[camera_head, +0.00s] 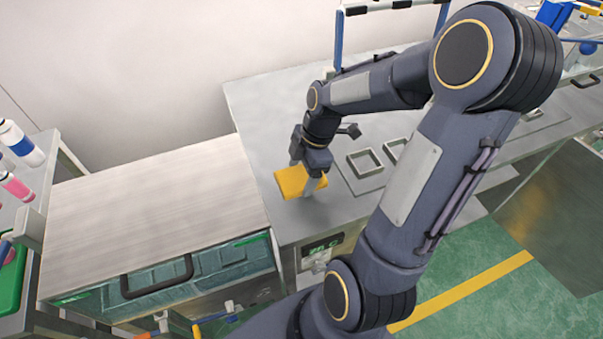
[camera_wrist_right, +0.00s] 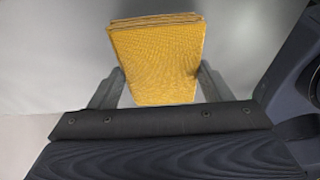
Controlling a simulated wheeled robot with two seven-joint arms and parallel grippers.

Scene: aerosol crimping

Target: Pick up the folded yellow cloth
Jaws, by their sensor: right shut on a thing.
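The folded yellow cloth (camera_head: 291,183) is at the left end of the grey metal bench, below my right gripper (camera_head: 312,184). In the right wrist view the cloth (camera_wrist_right: 157,60) shows its folded layers at the top edge and sits between the two fingers of the right gripper (camera_wrist_right: 160,85). The right gripper is shut on the cloth. I cannot tell whether the cloth touches the bench top. My left gripper is not in view.
The metal bench (camera_head: 262,105) has square frames (camera_head: 365,162) right of the cloth. A steel-topped cabinet (camera_head: 150,205) with a black handle stands to the left. A wall is behind.

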